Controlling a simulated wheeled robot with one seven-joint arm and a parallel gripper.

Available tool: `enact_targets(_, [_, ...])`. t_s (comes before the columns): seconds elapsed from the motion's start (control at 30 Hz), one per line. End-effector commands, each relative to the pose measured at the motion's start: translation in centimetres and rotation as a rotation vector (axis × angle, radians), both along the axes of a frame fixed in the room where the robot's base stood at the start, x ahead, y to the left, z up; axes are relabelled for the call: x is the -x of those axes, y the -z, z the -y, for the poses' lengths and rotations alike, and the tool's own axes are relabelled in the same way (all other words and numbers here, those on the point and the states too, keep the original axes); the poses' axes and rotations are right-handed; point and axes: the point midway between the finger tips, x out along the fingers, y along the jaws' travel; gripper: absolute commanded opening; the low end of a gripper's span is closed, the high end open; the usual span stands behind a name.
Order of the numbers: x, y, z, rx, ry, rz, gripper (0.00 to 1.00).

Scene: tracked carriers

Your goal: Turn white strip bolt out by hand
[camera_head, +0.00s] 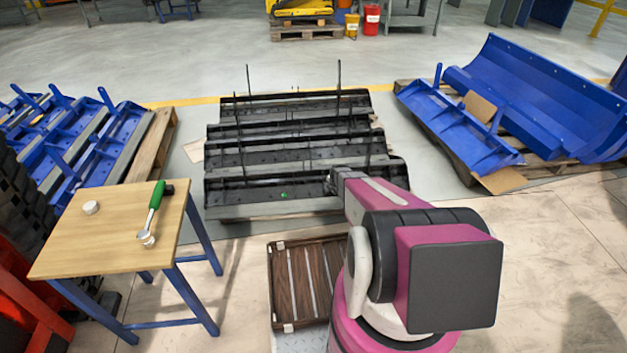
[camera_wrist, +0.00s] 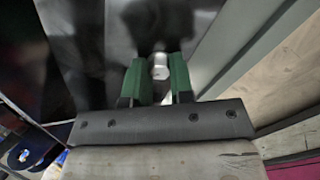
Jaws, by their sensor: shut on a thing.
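The white strip bolt (camera_wrist: 160,66) shows in the wrist view as a small pale cylinder against a dark, glossy surface. My gripper (camera_wrist: 160,82) has its two green fingers on either side of it and is shut on it. In the head view my gripper (camera_head: 331,184) reaches the front black carrier (camera_head: 240,193) at its right part. The bolt is hidden there behind my arm. How far it stands out of the strip I cannot tell.
A wooden table (camera_head: 75,237) at left bears a green-handled ratchet (camera_head: 153,208) and a small white round piece (camera_head: 91,207). A slatted brown crate (camera_head: 284,325) stands before the carriers. Blue parts (camera_head: 540,95) lie on pallets at right and left. Thin black rods (camera_head: 338,90) stand up among the carriers.

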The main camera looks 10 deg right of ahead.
Motion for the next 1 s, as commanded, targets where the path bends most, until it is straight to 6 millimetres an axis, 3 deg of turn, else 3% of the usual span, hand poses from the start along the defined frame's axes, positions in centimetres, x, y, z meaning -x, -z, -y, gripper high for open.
enact_targets(0.07, [-0.06,0.16,0.02,0.000,0.001,-0.001,0.00])
enact_targets(0.1, [-0.06,0.16,0.02,0.000,0.001,-0.001,0.32])
enact_targets(0.13, [-0.06,0.16,0.02,0.000,0.002,-0.001,0.40])
enact_targets(0.47, [-0.03,0.06,0.01,-0.010,0.030,0.000,0.40])
enact_targets(1.0, [-0.01,0.03,0.00,-0.238,0.688,0.010,0.40])
